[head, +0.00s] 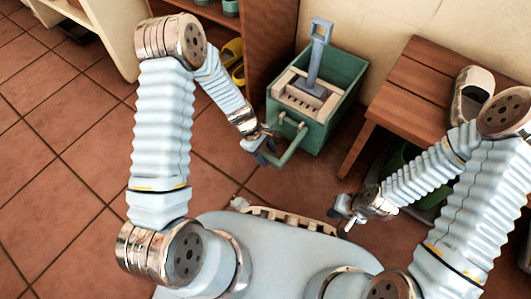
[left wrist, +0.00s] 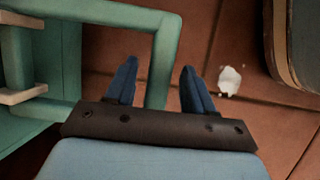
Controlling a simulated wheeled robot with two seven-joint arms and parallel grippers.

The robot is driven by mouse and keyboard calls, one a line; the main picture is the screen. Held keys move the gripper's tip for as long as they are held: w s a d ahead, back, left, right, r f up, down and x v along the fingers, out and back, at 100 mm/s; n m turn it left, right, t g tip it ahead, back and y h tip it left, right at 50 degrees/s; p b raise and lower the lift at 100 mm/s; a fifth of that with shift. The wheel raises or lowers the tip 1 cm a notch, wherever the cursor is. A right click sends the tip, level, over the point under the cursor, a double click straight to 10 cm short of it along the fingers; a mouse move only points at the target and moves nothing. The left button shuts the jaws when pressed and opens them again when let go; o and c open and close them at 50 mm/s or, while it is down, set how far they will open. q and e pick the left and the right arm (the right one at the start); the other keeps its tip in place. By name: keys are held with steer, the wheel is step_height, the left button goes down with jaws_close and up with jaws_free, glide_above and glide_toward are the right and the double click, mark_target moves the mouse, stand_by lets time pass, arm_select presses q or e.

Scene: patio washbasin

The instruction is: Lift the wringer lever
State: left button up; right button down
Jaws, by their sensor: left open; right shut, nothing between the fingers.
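The grey-blue wringer lever (head: 318,52) stands up from the cream wringer (head: 298,97) on a green bucket (head: 345,90). The lever has a loop grip at its top and leans slightly right. A green handle frame (head: 291,148) juts from the bucket's near side; it also shows in the left wrist view (left wrist: 165,45). My left gripper (head: 265,155) is open beside this frame, well below the lever. In the left wrist view its blue fingers (left wrist: 158,82) appear on either side of the frame's bar; nothing is gripped. My right gripper (head: 347,217) is shut and empty, low at right, apart from the bucket.
A brown wooden bench (head: 405,85) with a shoe (head: 470,95) stands right of the bucket. A wooden shelf (head: 268,40) with yellow footwear (head: 232,50) stands behind it at left. Tiled floor at left is clear.

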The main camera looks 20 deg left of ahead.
arm_select(q)
jaws_close()
